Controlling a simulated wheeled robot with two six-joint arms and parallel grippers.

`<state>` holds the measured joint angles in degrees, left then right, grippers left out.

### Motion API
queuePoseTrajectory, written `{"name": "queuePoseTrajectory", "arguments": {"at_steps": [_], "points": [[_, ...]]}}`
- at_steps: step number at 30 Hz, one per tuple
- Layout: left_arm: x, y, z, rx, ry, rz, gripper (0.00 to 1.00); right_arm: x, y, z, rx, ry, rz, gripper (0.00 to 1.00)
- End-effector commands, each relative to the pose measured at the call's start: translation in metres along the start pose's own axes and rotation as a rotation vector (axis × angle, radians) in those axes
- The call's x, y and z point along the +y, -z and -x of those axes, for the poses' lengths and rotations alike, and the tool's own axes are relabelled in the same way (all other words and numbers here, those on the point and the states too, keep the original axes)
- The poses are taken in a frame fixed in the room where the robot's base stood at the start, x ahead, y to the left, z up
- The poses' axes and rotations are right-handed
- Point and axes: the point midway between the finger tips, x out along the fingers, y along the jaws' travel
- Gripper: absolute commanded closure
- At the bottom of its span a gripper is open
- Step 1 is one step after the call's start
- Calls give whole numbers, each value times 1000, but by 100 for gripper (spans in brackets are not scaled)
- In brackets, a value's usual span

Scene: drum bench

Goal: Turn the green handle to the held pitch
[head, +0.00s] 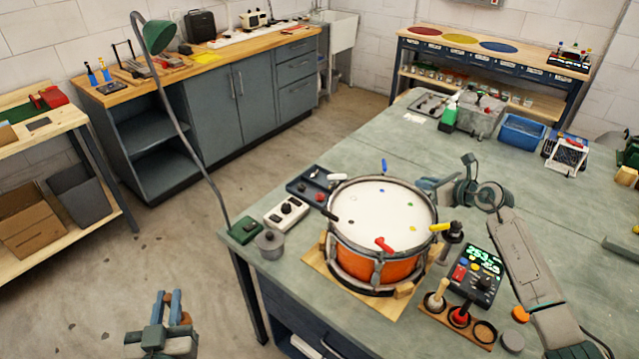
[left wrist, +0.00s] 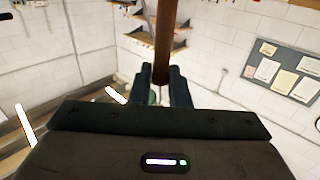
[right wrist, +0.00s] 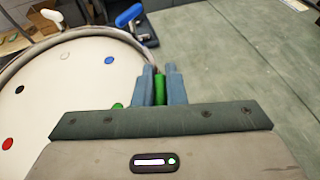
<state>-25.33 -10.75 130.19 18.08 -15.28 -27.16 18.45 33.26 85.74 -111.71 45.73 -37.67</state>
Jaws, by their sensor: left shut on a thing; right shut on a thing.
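An orange drum (head: 366,262) with a white head (head: 375,215) stands on a wooden board on the bench. Coloured handles ring its rim: blue (head: 383,165), black (head: 328,214), red (head: 383,244) and yellow (head: 440,227). My right gripper (head: 428,186) is at the drum's right rim. In the right wrist view its fingers are shut on the green handle (right wrist: 160,88), which the gripper hides in the head view. My left gripper (head: 168,305) is off the bench at lower left. In the left wrist view it is shut on a brown rod (left wrist: 163,45).
A lamp base (head: 245,230) and white box (head: 286,213) stand left.

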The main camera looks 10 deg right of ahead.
Motion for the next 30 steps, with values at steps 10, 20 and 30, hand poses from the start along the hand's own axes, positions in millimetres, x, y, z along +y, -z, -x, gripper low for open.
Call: {"name": "queuePoseTrajectory", "arguments": {"at_steps": [10, 20, 30], "points": [[0, -85, 1, 0, 0, 0, 100, 2, 9, -4, -2, -204, 86, 100], [0, -140, 2, 0, 0, 0, 100, 6, 7, -2, -3, -410, 171, 100], [0, -174, 2, 0, 0, 0, 100, 9, 5, 1, -1, -588, 244, 100]]}}
